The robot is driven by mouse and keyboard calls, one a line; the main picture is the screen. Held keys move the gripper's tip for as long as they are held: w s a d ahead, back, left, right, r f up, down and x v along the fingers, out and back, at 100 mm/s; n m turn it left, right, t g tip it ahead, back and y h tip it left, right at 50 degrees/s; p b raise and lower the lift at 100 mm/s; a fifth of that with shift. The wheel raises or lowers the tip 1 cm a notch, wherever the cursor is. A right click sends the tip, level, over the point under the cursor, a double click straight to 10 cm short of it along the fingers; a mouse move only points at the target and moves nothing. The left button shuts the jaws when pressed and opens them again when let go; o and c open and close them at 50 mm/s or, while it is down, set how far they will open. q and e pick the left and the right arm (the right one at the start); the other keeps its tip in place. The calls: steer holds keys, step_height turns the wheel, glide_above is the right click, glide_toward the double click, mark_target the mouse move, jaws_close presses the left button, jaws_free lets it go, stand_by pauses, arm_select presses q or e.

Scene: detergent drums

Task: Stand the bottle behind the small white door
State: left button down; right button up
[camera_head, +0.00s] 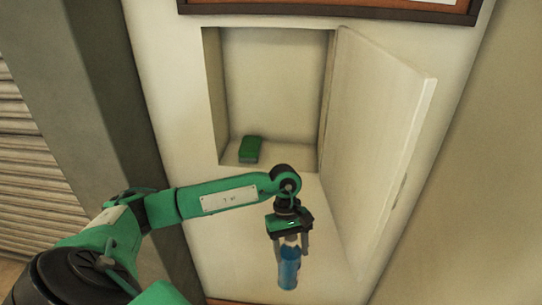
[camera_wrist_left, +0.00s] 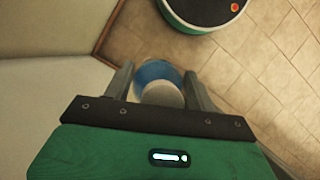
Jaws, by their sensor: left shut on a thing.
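The blue bottle (camera_head: 288,272) with a white top hangs upright in my left gripper (camera_head: 291,247), below and in front of the wall recess. In the left wrist view the bottle (camera_wrist_left: 155,73) shows from above between the two fingers of the gripper (camera_wrist_left: 160,85). The small white door (camera_head: 372,140) stands wide open, hinged on the right side of the recess (camera_head: 275,90). The left gripper is to the left of the door and lower than the recess floor. My right gripper is not in view.
A green block-like object (camera_head: 249,149) lies on the recess floor at the left. The rest of the recess floor looks clear. The open door stands out into the room on the right. A framed board (camera_head: 340,8) hangs above. Tiled floor (camera_wrist_left: 265,75) shows below.

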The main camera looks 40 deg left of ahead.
arm_select(q)
steer(key=w+a+r+n+t+y+p, duration=0.15)
steer(key=a+r+n, duration=0.25)
steer(key=r+n, duration=0.5)
steer(key=w+a+r+n+t+y, duration=0.1)
steer(key=a+r+n+t, duration=0.25)
steer(key=r+n, duration=0.55)
steer(key=w+a+r+n+t+y+p, duration=0.1)
steer(key=w+a+r+n+t+y, duration=0.1)
steer(key=a+r+n, duration=0.5)
steer(key=w+r+n+p, duration=0.2)
steer(key=w+p, duration=0.6)
steer(key=w, duration=0.9)
steer(key=shift+a, duration=0.45)
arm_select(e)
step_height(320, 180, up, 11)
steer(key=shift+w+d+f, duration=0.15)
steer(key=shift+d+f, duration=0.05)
arm_select(q)
steer(key=shift+w+f, duration=0.1)
steer(key=shift+f, duration=0.05)
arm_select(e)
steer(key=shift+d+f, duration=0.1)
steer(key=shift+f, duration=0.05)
arm_select(q)
steer(key=shift+c, duration=2.3)
jaws_free()
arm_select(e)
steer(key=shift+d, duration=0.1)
